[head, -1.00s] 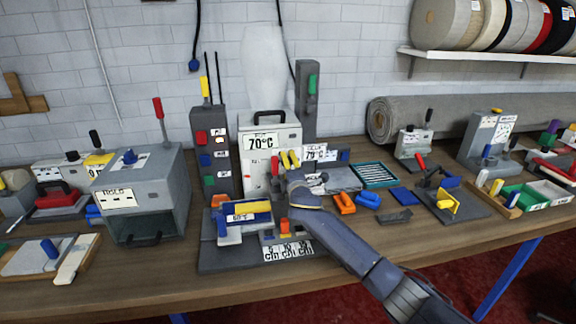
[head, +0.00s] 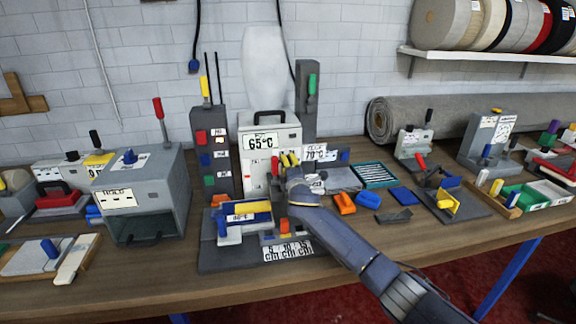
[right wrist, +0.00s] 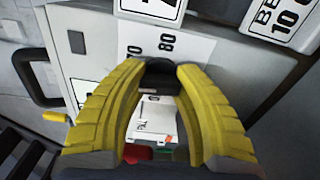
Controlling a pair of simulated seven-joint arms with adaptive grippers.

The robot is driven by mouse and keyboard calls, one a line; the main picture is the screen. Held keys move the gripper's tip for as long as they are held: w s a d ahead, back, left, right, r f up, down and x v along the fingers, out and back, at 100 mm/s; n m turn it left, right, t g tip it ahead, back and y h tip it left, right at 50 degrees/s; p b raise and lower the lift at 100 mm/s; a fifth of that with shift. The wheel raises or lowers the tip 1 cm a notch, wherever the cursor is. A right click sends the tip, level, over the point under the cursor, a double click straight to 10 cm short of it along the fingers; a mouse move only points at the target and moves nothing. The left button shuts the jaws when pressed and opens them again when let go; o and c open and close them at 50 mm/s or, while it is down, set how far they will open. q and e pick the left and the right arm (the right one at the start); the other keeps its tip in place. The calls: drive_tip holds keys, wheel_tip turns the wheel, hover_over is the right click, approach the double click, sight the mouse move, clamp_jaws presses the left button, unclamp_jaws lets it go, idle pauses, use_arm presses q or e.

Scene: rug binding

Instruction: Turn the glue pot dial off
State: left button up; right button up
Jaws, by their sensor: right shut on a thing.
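The glue pot (head: 252,174) is a pale grey upright housing with a black top handle and a display (head: 263,141) reading 65°C. My right gripper (head: 288,160) is at the right side of the pot's front, its yellow fingers pointing at it. In the right wrist view the fingers (right wrist: 162,72) are shut around a black dial knob (right wrist: 160,80). The dial's white scale plate (right wrist: 185,48) shows 80 and part of another number above the fingers. The knob's pointer is hidden. My left gripper is out of view.
A grey post with a green handle (head: 312,84) stands behind the pot, and a dark button tower (head: 211,150) stands at its left. A low station with a blue and yellow block (head: 248,212) is in front. Orange and blue pieces (head: 344,203) lie to the right.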

clamp_jaws()
drive_tip(key=shift+n, duration=1.4)
drive_tip(key=o, duration=1)
unclamp_jaws()
drive_tip(key=shift+c, duration=0.2)
drive_tip(key=shift+s, duration=0.15)
drive_tip(key=s+d, duration=0.2)
drive_tip(key=s, duration=0.9)
drive_tip(key=shift+s+d, duration=0.2)
drive_tip(key=shift+s, duration=0.05)
